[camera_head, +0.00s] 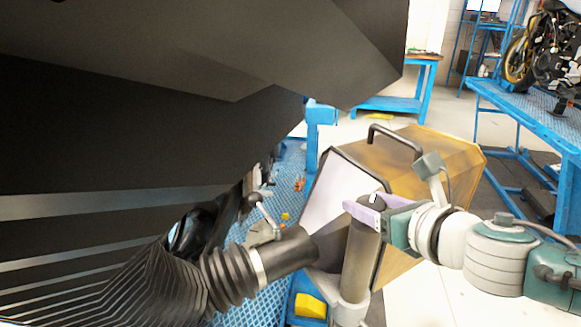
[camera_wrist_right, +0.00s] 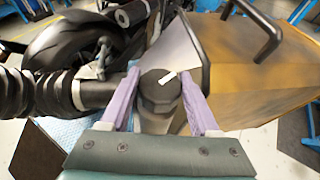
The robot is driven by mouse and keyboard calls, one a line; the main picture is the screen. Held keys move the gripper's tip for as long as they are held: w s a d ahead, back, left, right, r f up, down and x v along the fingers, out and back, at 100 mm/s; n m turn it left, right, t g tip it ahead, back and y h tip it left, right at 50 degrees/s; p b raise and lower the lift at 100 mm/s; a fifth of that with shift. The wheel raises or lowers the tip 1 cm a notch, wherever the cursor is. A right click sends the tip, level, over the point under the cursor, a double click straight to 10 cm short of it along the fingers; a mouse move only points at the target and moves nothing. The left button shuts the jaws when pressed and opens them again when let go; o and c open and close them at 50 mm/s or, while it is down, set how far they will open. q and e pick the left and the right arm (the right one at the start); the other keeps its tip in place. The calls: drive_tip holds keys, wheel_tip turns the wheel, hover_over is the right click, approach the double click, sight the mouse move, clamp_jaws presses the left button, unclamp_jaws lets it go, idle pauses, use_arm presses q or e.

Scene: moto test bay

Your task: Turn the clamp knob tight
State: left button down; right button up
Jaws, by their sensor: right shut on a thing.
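The clamp knob (camera_wrist_right: 158,95) is a dark, faceted round knob with a white mark on top. It sits on top of an upright grey post (camera_head: 355,285). My right gripper (camera_head: 362,212) reaches in from the right with lilac fingers. In the right wrist view the gripper (camera_wrist_right: 160,82) has one finger on each side of the knob and is shut on it. The fingers hide part of the knob in the head view. My left gripper is not in view.
A black ribbed hose (camera_head: 232,275) with a light band lies left of the post. Large dark panels fill the upper left. A brown case (camera_head: 440,150) with a black handle stands close behind. A yellow block (camera_head: 310,305) is by the post's foot. A blue bench (camera_head: 530,110) is at right.

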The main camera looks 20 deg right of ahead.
drive_tip(key=m+h, duration=0.2)
drive_tip(key=shift+a+h, duration=0.1)
drive_tip(key=shift+h, duration=0.2)
drive_tip(key=m+g+h, duration=0.1)
drive_tip(key=m+h, duration=0.2)
drive_tip(key=shift+w+f+m+g+h+b, duration=0.1)
drive_tip(key=shift+m+g+h+b, duration=0.3)
drive_tip(key=shift+m+g+h, duration=0.45)
drive_tip(key=shift+m+g+h+b, duration=0.6)
drive_tip(key=shift+m+h, duration=0.25)
drive_tip(key=shift+m, duration=0.2)
drive_tip(key=m+g+h+b, duration=0.2)
drive_tip(key=m+g+b, duration=0.2)
drive_tip(key=b, duration=0.3)
drive_tip(key=m+g+h+b, duration=0.2)
drive_tip(key=m+g+b, duration=0.2)
drive_tip(key=b, duration=0.4)
drive_tip(key=shift+f, duration=0.2)
drive_tip(key=shift+r+m+g+b, duration=0.3)
drive_tip(key=shift+g+b, duration=0.35)
drive_tip(key=shift+b, duration=0.25)
drive_tip(key=o, duration=1.4)
drive_tip(key=shift+c, duration=0.2)
